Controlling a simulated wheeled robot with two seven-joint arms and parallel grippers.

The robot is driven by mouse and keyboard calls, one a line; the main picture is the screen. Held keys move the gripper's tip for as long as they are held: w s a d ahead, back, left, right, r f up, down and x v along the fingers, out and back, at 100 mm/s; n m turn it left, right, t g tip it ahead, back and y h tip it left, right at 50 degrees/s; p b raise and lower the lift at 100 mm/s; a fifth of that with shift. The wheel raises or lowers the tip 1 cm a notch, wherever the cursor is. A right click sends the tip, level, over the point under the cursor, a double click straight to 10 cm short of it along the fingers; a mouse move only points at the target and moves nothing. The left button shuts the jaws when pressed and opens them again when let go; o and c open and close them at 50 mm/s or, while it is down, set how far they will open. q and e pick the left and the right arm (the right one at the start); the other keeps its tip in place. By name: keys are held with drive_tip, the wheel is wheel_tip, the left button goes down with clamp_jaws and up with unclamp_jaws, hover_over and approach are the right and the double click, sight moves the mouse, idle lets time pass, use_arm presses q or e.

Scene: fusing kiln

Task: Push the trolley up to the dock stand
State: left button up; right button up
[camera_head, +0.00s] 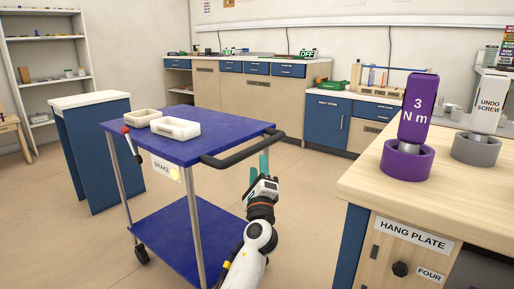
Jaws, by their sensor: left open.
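The blue trolley (215,142) stands at the centre left, with a dark top, a lower shelf (180,235) and a black push handle (245,148) on its near right side. Two cream trays (177,128) sit on its top. A "BRAKE" label (165,168) and a red-tipped lever (131,143) are at its near left side. A blue stand with a white top (90,100), likely the dock stand, is behind and left; the trolley partly overlaps it, so I cannot tell the gap. My left gripper (259,170) is open, its teal fingers just below the handle; contact is unclear. My right gripper is out of view.
A wooden bench (360,185) labelled "HANG PLATE" fills the right side, with a purple "3 Nm" tool (417,108) and an "UNDO SCREW" tool (490,100) in holders. Blue cabinets (327,118) line the back wall. Shelves (45,50) stand at far left. Floor beside the trolley is open.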

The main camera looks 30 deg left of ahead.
sight(257, 147)
use_arm(q)
drive_tip(key=b+x, duration=0.2)
drive_tip(key=x, duration=0.5)
drive_tip(key=shift+w+a, duration=0.25)
drive_tip(key=shift+w+a+r, duration=0.25)
drive_tip(key=shift+w+a, duration=0.05)
drive_tip(key=shift+w, duration=0.15)
clamp_jaws()
